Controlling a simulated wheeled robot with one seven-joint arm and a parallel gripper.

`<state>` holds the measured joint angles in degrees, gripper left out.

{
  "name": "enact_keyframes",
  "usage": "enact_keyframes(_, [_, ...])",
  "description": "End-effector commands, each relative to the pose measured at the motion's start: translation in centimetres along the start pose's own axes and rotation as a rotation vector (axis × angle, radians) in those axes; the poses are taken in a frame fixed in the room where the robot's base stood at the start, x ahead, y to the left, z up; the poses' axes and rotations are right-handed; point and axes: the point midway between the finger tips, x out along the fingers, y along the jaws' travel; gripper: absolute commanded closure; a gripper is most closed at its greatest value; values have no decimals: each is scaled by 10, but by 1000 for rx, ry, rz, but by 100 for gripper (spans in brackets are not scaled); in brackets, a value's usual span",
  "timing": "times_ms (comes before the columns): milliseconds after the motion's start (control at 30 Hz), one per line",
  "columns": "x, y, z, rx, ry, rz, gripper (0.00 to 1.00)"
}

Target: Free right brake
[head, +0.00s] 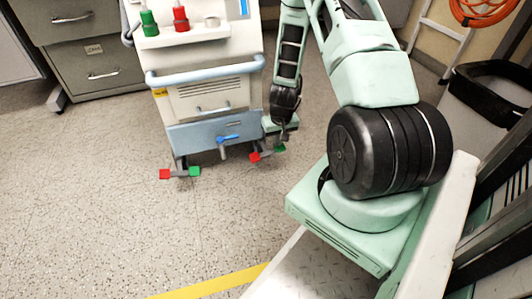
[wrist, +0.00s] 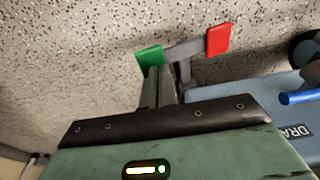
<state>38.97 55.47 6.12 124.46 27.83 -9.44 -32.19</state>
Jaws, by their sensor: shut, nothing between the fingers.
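The right brake at the cart's foot is a grey bar with a red tab (head: 254,157) and a green tab (head: 280,149). In the wrist view the red tab (wrist: 218,40) is at upper right and the green tab (wrist: 149,58) is left of it. My gripper (wrist: 159,72) is shut and empty, its fingertips overlapping the lower edge of the green tab in the picture. I cannot tell whether they touch it. In the head view my gripper (head: 284,138) is low beside the cart, just above the green tab.
The pump cart (head: 203,100) stands left of my arm. Its left brake (head: 180,172) also has red and green tabs. A blue lever (head: 228,138) sticks out of the cart's lower front. Speckled floor (head: 100,230) in front is clear. A black-rimmed bin (head: 490,90) stands at right.

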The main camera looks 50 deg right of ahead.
Motion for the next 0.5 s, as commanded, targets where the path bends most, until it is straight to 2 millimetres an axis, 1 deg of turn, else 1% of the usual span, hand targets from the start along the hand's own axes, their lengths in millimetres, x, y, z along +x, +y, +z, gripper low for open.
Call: enact_keyframes(500, [8,0,1,-1,0,0,100])
